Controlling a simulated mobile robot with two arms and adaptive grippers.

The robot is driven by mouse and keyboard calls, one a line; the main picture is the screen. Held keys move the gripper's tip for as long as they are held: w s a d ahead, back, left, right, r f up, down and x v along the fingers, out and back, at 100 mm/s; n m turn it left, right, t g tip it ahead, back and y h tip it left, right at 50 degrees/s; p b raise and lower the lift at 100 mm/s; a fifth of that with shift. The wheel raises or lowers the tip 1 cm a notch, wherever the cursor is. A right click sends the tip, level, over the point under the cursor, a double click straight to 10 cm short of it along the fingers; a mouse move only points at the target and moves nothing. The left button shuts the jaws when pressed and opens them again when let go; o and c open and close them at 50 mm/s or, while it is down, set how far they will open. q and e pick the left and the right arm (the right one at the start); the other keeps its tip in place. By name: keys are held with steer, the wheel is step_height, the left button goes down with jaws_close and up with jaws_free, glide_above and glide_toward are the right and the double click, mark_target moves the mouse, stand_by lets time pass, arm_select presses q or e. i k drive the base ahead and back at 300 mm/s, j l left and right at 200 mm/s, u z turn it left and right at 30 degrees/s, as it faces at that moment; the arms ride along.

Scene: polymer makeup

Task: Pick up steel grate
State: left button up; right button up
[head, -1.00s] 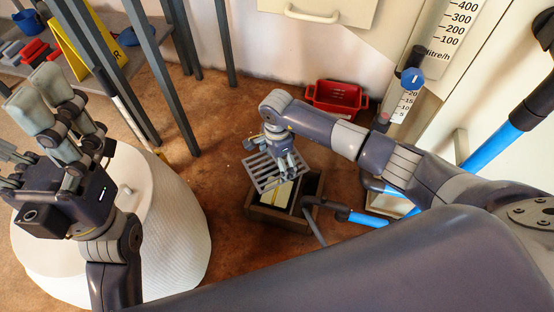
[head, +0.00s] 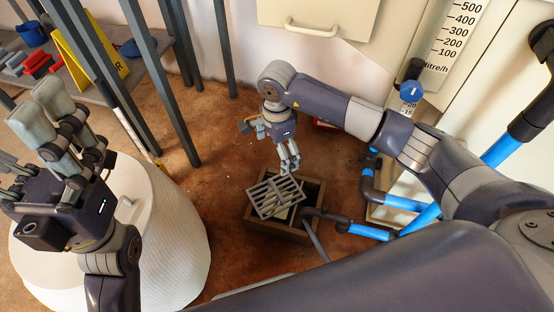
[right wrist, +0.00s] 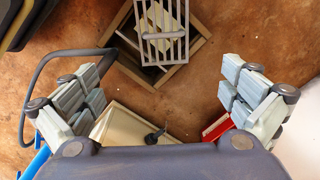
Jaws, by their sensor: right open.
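The steel grate (head: 275,197) is a grey slatted panel at the mouth of an open wooden box (head: 268,229), turned and tilted relative to it. I cannot tell whether it touches the rim. My right gripper (head: 289,166) hangs just above the grate. In the right wrist view its fingers are spread wide and empty, with the grate (right wrist: 162,36) beyond them at the top middle, partly cut off by the frame. My left gripper (head: 24,128) is raised at the left, far from the grate, with its fingers apart and nothing seen between them.
Blue-and-grey pipes (head: 372,231) run close to the box's right side. A white round drum (head: 170,235) stands at the left. Dark metal legs (head: 160,85) rise behind it. A red crate is mostly hidden behind my right arm. Brown floor behind the box is clear.

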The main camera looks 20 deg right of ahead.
mark_target(270, 182)
steer(key=k, duration=1.5)
